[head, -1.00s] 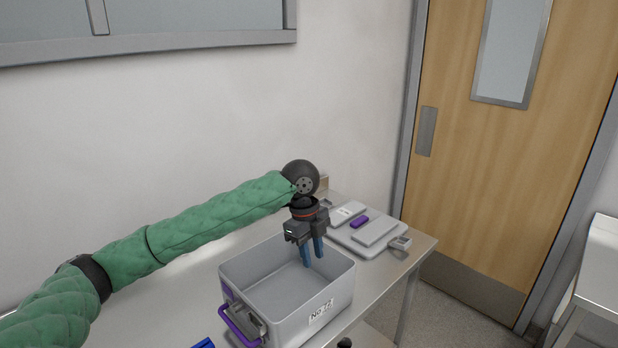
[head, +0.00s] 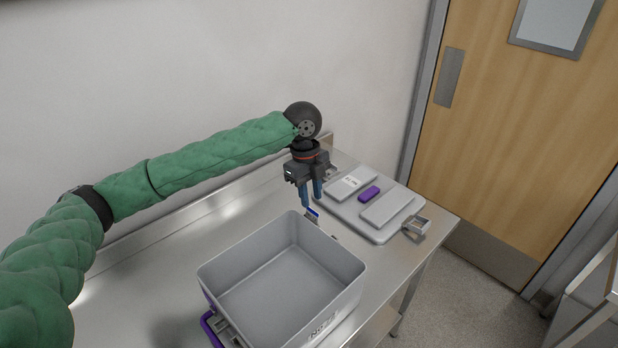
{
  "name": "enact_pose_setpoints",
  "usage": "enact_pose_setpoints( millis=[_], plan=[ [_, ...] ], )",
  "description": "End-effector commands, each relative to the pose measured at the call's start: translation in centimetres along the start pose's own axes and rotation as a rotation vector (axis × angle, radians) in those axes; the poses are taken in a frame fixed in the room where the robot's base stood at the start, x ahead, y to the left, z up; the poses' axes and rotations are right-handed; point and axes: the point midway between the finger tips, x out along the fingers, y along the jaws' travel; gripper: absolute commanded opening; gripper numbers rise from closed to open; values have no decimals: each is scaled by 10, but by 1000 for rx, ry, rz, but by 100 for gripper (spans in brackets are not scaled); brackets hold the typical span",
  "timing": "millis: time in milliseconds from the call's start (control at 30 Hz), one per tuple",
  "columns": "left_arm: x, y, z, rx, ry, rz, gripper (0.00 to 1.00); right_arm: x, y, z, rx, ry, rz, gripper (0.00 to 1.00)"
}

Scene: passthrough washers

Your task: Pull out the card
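My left gripper (head: 311,192) points down just behind the far rim of the grey bin (head: 222,287). Its two blue fingers stand apart, with a gap between them. A small blue-and-white flat piece (head: 312,215), which may be the card, shows just below the fingertips at the bin's far rim. I cannot tell whether the fingers touch it. The bin is open-topped, looks empty inside, and carries a printed label on its front. My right gripper is not in view.
A grey tray (head: 378,235) on the metal table (head: 150,270) holds a white labelled box (head: 351,182), a purple block (head: 369,194) and a light grey block (head: 387,207). A metal bracket (head: 416,225) sits at its right. The table left of the bin is clear.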

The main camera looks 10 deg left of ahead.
Motion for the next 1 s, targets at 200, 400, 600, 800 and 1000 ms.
enact_pose_setpoints(
  millis=[200, 400, 600, 800, 1000],
  plan=[
    [24, 1, 0, 0, 0, 1, 30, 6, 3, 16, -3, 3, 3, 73],
    [35, 0, 0, 0, 0, 1, 30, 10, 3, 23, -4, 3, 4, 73],
    [36, 0, 0, 0, 0, 0, 30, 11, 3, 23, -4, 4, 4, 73],
    [36, 0, 0, 0, 0, 0, 2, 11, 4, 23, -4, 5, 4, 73],
    [36, 0, 0, 0, 0, 0, 0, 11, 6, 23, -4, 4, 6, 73]
  ],
)
